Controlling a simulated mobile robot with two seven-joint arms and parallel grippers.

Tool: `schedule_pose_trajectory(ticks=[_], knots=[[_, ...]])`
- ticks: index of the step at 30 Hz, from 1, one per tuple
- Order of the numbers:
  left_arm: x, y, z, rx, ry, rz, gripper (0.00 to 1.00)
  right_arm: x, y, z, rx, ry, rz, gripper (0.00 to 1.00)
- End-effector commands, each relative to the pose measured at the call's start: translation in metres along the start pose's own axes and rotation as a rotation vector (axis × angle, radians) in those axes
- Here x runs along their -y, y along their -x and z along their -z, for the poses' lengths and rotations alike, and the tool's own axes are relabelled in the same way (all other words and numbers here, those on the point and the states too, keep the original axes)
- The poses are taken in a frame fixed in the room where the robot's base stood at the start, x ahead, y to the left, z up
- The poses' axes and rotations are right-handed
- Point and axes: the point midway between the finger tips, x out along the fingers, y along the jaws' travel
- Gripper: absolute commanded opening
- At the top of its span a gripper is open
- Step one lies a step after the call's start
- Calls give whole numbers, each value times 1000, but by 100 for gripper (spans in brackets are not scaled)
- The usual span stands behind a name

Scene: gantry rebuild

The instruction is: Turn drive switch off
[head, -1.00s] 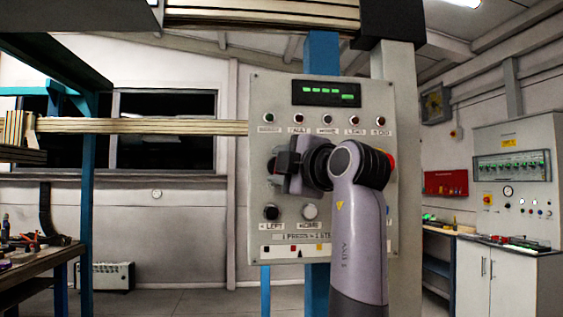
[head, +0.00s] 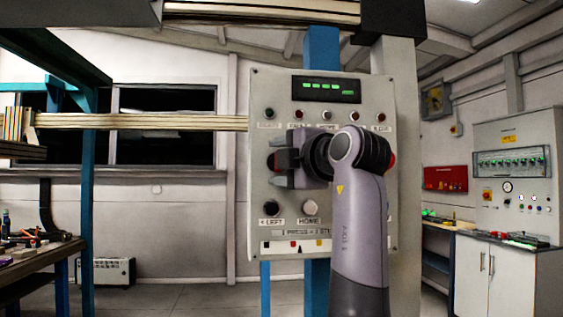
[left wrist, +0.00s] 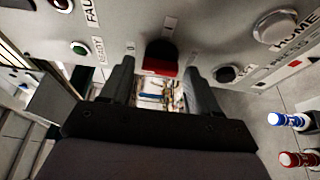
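The drive switch (left wrist: 162,54) is a black knob with a red face on the grey control panel (left wrist: 112,45). In the left wrist view it lies just beyond and between my fingertips. In the head view the panel (head: 376,225) fills the middle, and the switch is mostly hidden by my left gripper (head: 276,160). That gripper is open, its fingers one above the other at the panel's left side. In the left wrist view the fingers (left wrist: 160,74) stand apart with nothing gripped. Whether they touch the knob I cannot tell. My right gripper is not in view.
A row of indicator lamps (head: 327,115) sits above the switch under a green-lit display (head: 326,88). A black LEFT button (head: 271,208) and a white HOME button (head: 310,207) sit close below. A workbench (head: 40,256) stands at the left, a cabinet (head: 505,283) at the right.

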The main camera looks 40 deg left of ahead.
Motion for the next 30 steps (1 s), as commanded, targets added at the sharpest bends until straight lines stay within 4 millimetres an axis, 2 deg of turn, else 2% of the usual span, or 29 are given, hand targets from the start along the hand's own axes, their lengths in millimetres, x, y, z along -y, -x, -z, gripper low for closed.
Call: schedule_pose_trajectory(ticks=[11,22,30], knots=[[0,4,0,0,-2,-2,68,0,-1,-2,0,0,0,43],[1,60,0,2,-1,-2,68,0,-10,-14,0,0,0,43],[0,72,0,0,-1,-1,68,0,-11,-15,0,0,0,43]])
